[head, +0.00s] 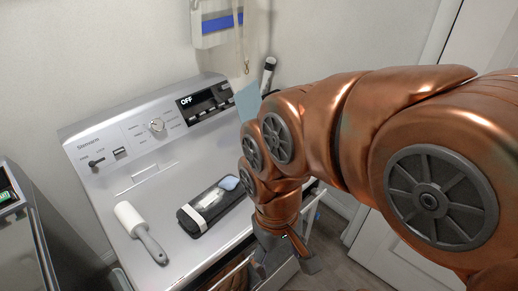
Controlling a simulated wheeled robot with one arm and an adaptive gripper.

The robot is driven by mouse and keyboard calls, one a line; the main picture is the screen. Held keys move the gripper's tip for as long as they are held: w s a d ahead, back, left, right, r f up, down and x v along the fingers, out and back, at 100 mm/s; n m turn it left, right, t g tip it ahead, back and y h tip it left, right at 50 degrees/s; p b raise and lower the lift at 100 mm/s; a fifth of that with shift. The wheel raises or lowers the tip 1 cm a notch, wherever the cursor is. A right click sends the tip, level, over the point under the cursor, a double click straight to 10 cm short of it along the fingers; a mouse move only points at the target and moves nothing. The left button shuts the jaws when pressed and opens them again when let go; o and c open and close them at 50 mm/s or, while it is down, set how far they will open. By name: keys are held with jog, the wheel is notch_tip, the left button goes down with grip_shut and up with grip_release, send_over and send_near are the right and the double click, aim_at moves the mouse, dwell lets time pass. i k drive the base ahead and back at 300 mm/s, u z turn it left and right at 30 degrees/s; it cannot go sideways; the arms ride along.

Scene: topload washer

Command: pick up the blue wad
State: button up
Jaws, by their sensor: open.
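A small pale blue lump (229,183), which may be the blue wad, lies at the far right end of a black tray-like item (191,222) on top of the washer (95,158). A pale blue flat piece (248,101) also shows at the washer's back right, partly behind my arm. I cannot tell for sure which is the wad. My gripper (288,263) is open, pointing down beside the washer's front right edge. It is to the right of and nearer than the lump, apart from it. My arm hides the washer's right side.
A white lint roller with a grey handle (151,244) lies at the washer's front left. A control panel with a knob (157,125) runs along the back. A white box with a blue stripe (220,23) hangs on the wall. Another grey machine (22,243) stands left.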

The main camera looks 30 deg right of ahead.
aim_at(229, 183)
jog(key=z, duration=2)
jog(key=k, duration=1.15)
jog(key=u, duration=1.8)
jog(key=i, duration=0.5)
